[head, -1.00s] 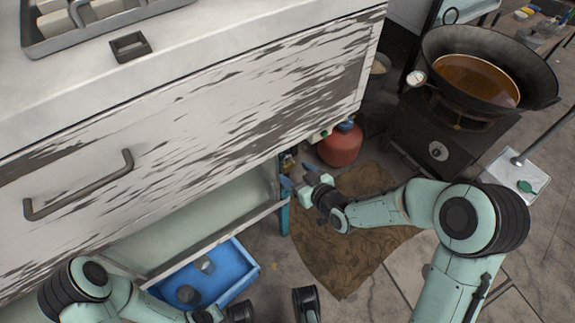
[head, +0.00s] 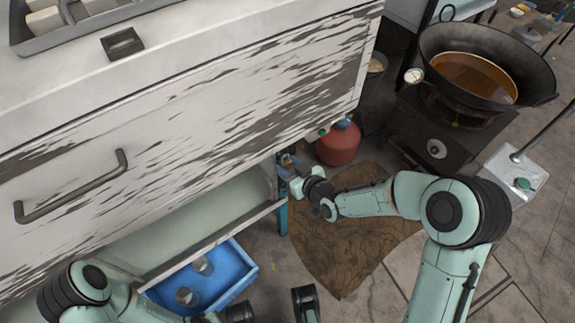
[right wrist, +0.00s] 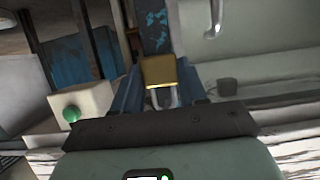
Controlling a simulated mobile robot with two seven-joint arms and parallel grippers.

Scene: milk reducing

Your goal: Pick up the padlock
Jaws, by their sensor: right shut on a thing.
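The padlock (right wrist: 158,72) has a brass-yellow body and a silver shackle in the right wrist view, between the blue fingers of my right gripper (right wrist: 160,88). The gripper is shut on it. In the head view my right gripper (head: 287,167) is at the right end of the opening under the worn white cabinet, by a blue post. The padlock is small there and mostly hidden by the gripper.
The white cabinet (head: 190,110) rises over the opening. A red gas bottle (head: 338,145) stands close to the right gripper. A blue crate (head: 245,270) with round items lies on the floor below. A pan of brown liquid (head: 470,78) stands at the right, and a brown mat (head: 340,250) lies in front.

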